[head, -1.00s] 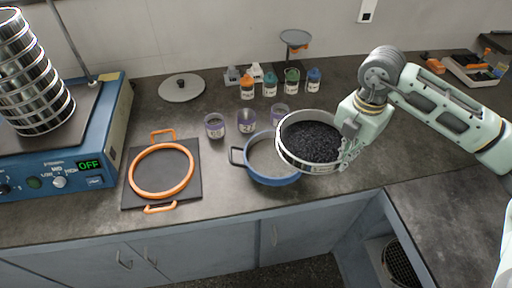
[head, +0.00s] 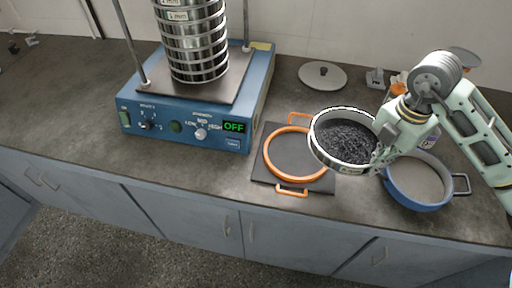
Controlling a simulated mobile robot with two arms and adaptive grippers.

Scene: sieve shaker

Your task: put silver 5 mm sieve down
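The silver sieve (head: 343,140) is full of dark granules and is held in the air. My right gripper (head: 380,158) is shut on the sieve's right rim. The sieve is tilted a little and overlaps the right side of an orange ring with handles (head: 289,176) on a dark square mat (head: 262,165). It also partly hides the left edge of a blue pan (head: 420,204) holding pale material. My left gripper is not in view.
A blue shaker machine (head: 180,112) with a stack of silver sieves (head: 195,45) stands left of the mat, its display reading OFF. A round lid (head: 322,76) lies behind the mat. The counter left of the shaker is largely clear.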

